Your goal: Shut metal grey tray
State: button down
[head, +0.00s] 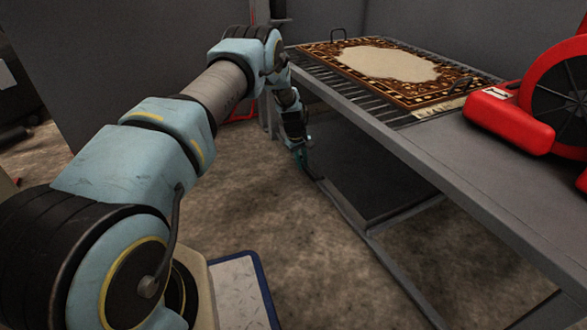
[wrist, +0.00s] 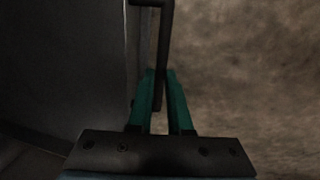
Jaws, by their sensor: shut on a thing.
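The metal grey tray (head: 375,170) shows as a dark, flat surface under the long grey table. It sticks out a little at the table's near side. My gripper (head: 304,165) is low beside the tray's left end. In the wrist view, my gripper's green fingers (wrist: 160,90) are shut on a dark bar handle (wrist: 164,45), which runs between them. The grey tray surface (wrist: 70,60) fills the left of that view. In the head view the handle is mostly hidden by my gripper.
The grey table (head: 470,195) carries a slatted rack with a patterned rug (head: 390,70) on it. A red machine (head: 550,95) stands at its right. A table leg rail (head: 385,260) crosses the floor. The brown floor (head: 245,200) left of the table is clear.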

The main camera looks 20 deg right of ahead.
jog(key=shift+d+r, duration=0.1)
jog(key=shift+d, duration=0.25)
jog(key=c, duration=0.8)
grip_release()
jog(key=shift+c, duration=0.2)
notch_tip(320, 180, up, 10)
jog(key=a+p, duration=0.2)
jog(key=p, duration=0.3)
jog(key=shift+s+r, duration=0.15)
jog(key=shift+r, duration=0.05)
jog(key=shift+a+r, duration=0.1)
jog(key=shift+a, duration=0.05)
